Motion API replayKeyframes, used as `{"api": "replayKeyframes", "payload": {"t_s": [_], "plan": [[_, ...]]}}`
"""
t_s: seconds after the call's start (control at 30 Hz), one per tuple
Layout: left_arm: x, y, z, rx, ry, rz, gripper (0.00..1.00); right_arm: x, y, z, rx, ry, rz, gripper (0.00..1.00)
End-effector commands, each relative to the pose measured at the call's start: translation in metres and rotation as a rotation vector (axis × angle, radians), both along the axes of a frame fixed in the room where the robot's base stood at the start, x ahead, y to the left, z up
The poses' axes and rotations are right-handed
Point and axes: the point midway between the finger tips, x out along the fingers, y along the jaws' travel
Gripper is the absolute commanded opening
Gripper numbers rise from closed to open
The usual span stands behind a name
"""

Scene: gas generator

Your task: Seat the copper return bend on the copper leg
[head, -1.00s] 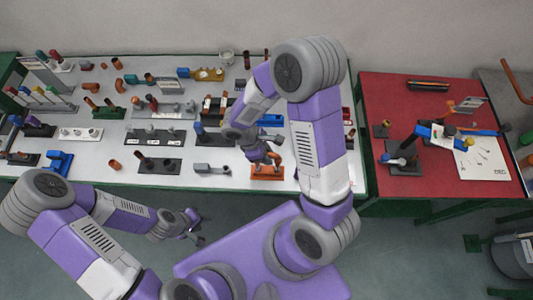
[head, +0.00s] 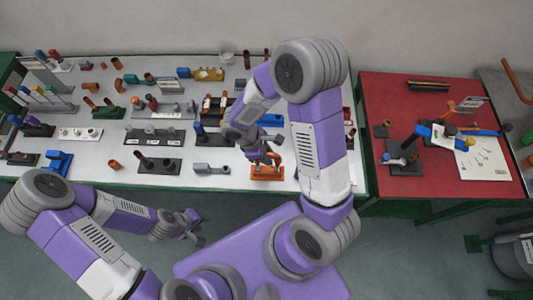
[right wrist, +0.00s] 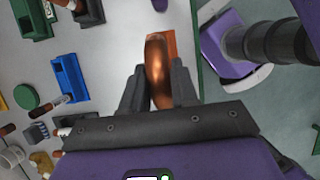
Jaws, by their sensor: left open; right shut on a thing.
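My right gripper (head: 268,158) is low over an orange base (head: 266,174) near the front edge of the white table. In the right wrist view its fingers (right wrist: 158,88) are shut on the curved copper return bend (right wrist: 158,60). Part of the orange base (right wrist: 172,42) shows beyond the bend. In the head view the bend (head: 276,158) shows small beside the fingers, just above the base. The copper leg cannot be made out apart from the bend, so I cannot tell whether they touch. My left gripper (head: 196,228) is open and empty, in front of the table.
A grey fixture (head: 210,168) stands left of the orange base. A dark block with posts (head: 160,164) is further left. Several other fixtures fill the table behind. A red table (head: 430,105) with more parts is at the right.

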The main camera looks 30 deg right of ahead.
Motion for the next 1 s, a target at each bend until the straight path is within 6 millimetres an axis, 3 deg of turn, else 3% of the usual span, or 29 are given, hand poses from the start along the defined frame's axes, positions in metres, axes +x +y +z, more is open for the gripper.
{"api": "replayKeyframes", "payload": {"t_s": [1.0], "plan": [[0.0, 0.0, -0.022, 0.0, 0.0, 0.0, 0.41, 0.0, 0.0, -0.024, 0.0, 0.0, 0.0, 0.07]]}}
